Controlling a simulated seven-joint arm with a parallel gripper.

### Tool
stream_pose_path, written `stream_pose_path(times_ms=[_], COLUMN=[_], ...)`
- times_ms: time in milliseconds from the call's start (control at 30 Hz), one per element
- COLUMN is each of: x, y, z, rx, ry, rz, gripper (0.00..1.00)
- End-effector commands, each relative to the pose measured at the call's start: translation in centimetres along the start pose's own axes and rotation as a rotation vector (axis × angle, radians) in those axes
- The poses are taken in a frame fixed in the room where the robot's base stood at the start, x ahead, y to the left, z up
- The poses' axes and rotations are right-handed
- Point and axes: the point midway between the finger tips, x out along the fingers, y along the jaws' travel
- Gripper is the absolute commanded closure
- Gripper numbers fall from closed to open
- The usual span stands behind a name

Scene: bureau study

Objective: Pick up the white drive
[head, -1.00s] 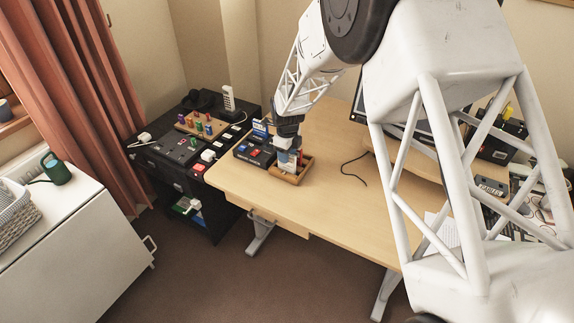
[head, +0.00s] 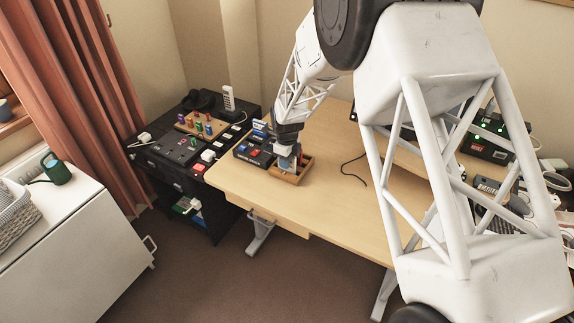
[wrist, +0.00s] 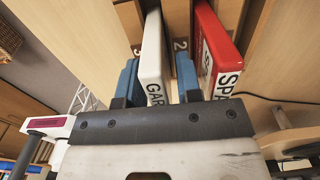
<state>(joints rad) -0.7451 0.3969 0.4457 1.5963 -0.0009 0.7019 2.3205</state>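In the head view my gripper (head: 286,162) is down at the wooden holder (head: 289,180) on the desk and hides the white drive.
A red drive (wrist: 213,50) lettered "SPA" stands just right of my right finger. A dark box (head: 254,152) with red and blue items sits left of the holder. A black cable (head: 352,168) lies to the right. The desk's front middle is clear.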

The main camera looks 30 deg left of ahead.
Motion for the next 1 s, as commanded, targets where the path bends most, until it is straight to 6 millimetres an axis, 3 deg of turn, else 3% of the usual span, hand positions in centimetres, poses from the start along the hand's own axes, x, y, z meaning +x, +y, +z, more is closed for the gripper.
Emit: stream_pose_path(times_ms=[33, 200, 667, 1000], x=[0.0, 0.0, -0.4, -3.9], y=[0.0, 0.0, 0.0, 0.0], z=[0.0, 0.0, 0.0, 0.0], rx=[0.000, 0.000, 0.000, 0.000], ry=[0.000, 0.000, -0.001, -0.002], rz=[0.000, 0.000, -0.001, -0.001], gripper=[0.76, 1.00, 1.00, 1.00])
